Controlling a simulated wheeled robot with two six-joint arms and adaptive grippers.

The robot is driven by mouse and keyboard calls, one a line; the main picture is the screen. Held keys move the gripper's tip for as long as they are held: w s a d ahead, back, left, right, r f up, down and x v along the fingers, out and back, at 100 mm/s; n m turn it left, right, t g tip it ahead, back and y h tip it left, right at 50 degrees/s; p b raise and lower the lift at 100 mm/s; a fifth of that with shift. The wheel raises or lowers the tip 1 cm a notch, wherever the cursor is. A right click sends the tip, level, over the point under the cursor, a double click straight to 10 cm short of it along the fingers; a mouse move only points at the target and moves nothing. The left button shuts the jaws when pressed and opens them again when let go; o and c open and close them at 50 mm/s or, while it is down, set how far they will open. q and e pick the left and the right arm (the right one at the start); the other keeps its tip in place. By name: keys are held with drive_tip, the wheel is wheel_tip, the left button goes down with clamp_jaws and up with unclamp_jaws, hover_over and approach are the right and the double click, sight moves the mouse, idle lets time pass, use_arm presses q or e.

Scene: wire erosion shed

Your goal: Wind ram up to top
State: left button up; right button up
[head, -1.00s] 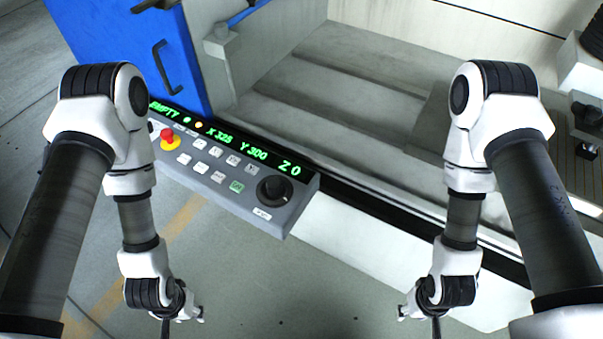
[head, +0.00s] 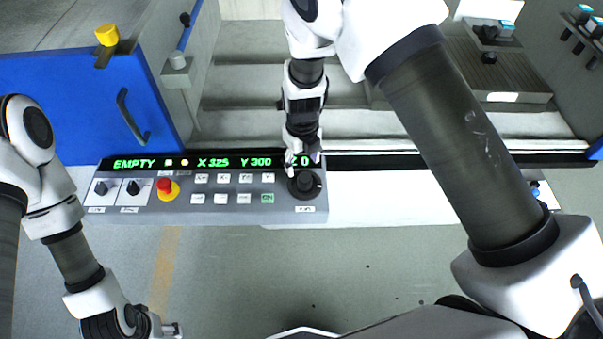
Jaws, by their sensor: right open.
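The grey control panel (head: 230,207) runs along the machine's front edge. A black round knob (head: 305,185) sits at its right end. The green display (head: 205,162) reads EMPTY, X 325, Y 300; the Z reading is partly covered by my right gripper, with a 0 showing. My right gripper (head: 303,165) is open, just above and behind the knob, pointing at it; I cannot tell whether it touches. My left gripper (head: 172,330) is low at the left, over the floor, away from the panel; its fingers are too small to read. The ram is not visible.
A red stop button (head: 165,185) on a yellow base and several small keys are left of the knob. A blue door (head: 80,100) with a black handle stands at the left. The grey stepped tank lies behind the panel. Open floor lies in front.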

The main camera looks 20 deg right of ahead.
sight(305, 178)
drive_tip(key=shift+a+f, duration=0.2)
drive_tip(key=f, duration=0.1)
drive_tip(key=d+f+p, duration=0.1)
drive_tip(key=f, duration=0.3)
drive_tip(key=shift+d+p, duration=0.4)
drive_tip(key=shift+w+a+f, duration=0.1)
drive_tip(key=shift+a+f, duration=0.05)
drive_tip(key=shift+f, duration=0.4)
drive_tip(key=shift+a+f, duration=0.15)
drive_tip(key=shift+f, duration=0.4)
drive_tip(key=shift+a+f, duration=0.1)
drive_tip(key=shift+a, duration=0.1)
use_arm(q)
drive_tip(key=shift+d+r, duration=0.2)
drive_tip(key=shift+r, duration=0.45)
drive_tip(key=shift+d+r, duration=0.15)
drive_tip(key=shift+r, duration=0.45)
use_arm(e)
drive_tip(key=shift+d, duration=0.15)
drive_tip(key=shift+d, duration=0.1)
drive_tip(key=c, duration=1.1)
drive_tip(key=shift+c, duration=0.2)
